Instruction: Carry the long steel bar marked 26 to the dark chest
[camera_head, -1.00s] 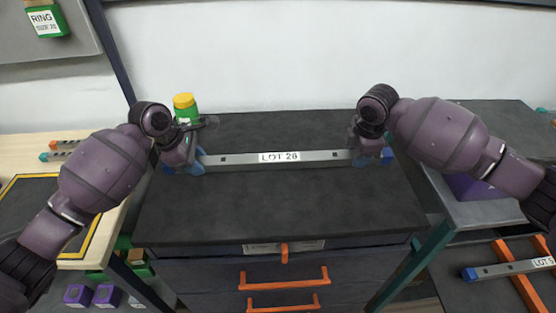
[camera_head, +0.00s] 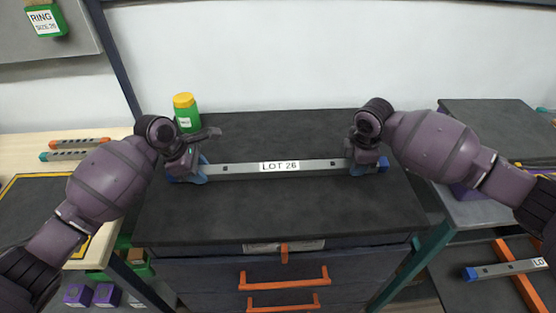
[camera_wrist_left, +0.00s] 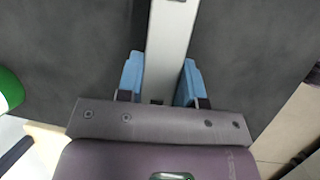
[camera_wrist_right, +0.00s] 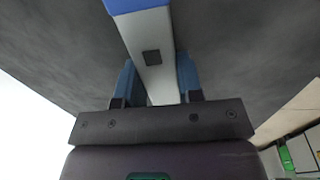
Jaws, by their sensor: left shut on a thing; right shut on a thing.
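The long steel bar (camera_head: 240,168) has a white label reading LOT 26 and blue ends. It lies level, left to right, over the black top of the dark chest (camera_head: 280,215). My left gripper (camera_head: 190,172) is shut on the bar near its left end. In the left wrist view the blue fingers (camera_wrist_left: 162,80) sit on both sides of the bar. My right gripper (camera_head: 362,165) is shut on the bar near its right end. The right wrist view shows the right fingers (camera_wrist_right: 157,80) around the bar beside its blue end. I cannot tell whether the bar touches the top.
A green jar with a yellow lid (camera_head: 187,113) stands behind my left gripper. A wooden table (camera_head: 100,140) with small bars is at left. At right, another bar (camera_head: 507,268) lies on orange supports. The chest top's front half is clear.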

